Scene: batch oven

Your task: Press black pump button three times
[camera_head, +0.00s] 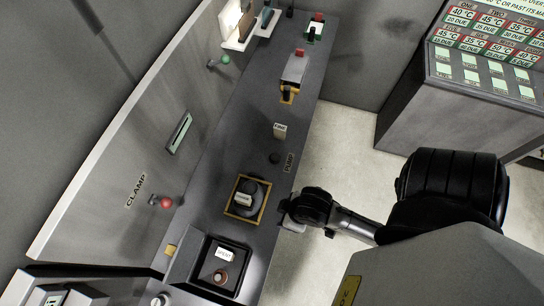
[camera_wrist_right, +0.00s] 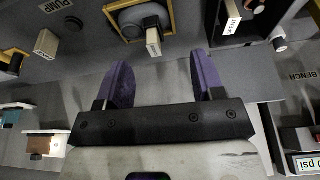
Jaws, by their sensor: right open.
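The black pump button (camera_head: 274,158) is a small round knob on the dark bench top, beside a white PUMP label (camera_head: 289,162). My left gripper is not in view.
A yellow-framed square with a round dark piece (camera_head: 246,197) lies left of my right gripper. A dark box with a red-rimmed knob (camera_head: 216,268) stands nearer. A red clamp knob (camera_head: 166,202) is on the sloping panel. A small white-tagged block (camera_head: 280,130) stands beyond the button.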

